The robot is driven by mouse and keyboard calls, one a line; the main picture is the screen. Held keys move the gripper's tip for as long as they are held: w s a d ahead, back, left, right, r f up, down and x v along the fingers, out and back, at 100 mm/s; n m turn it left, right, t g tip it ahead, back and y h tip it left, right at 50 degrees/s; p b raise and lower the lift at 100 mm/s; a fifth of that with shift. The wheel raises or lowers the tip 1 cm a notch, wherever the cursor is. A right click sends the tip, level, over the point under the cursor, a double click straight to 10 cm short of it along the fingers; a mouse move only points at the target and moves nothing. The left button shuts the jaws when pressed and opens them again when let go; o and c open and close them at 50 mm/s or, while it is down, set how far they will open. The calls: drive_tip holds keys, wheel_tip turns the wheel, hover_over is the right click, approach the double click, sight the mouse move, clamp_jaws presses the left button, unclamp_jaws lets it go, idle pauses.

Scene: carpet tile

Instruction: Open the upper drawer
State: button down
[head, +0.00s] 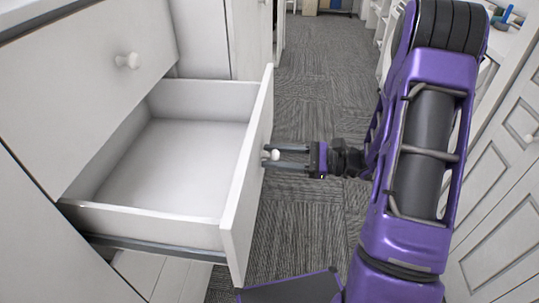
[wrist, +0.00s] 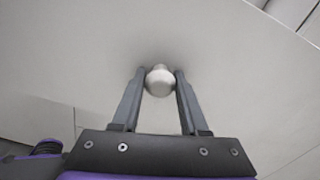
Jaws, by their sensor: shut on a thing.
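A white drawer (head: 150,213) stands pulled far out from the white cabinet on the left in the head view, and its inside is empty. Its front panel (head: 248,185) faces right, toward my arm. My gripper (head: 272,155) is shut on the round pale knob (wrist: 159,81) of this front panel, with one finger on each side of it. Above the open drawer, another white front (head: 85,85) with its own round knob (head: 128,61) is flush with the cabinet.
Grey carpet (head: 325,80) runs clear down the middle between the furniture. White panelled doors (head: 505,205) stand close on the right, beside my arm. A surface with small blue and green items (head: 508,15) is at the upper right.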

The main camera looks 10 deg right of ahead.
drive_tip(key=shift+f, duration=0.1)
drive_tip(key=shift+c, duration=2.2)
unclamp_jaws()
drive_tip(key=v, duration=1.7)
drive_tip(key=shift+s+d, duration=0.15)
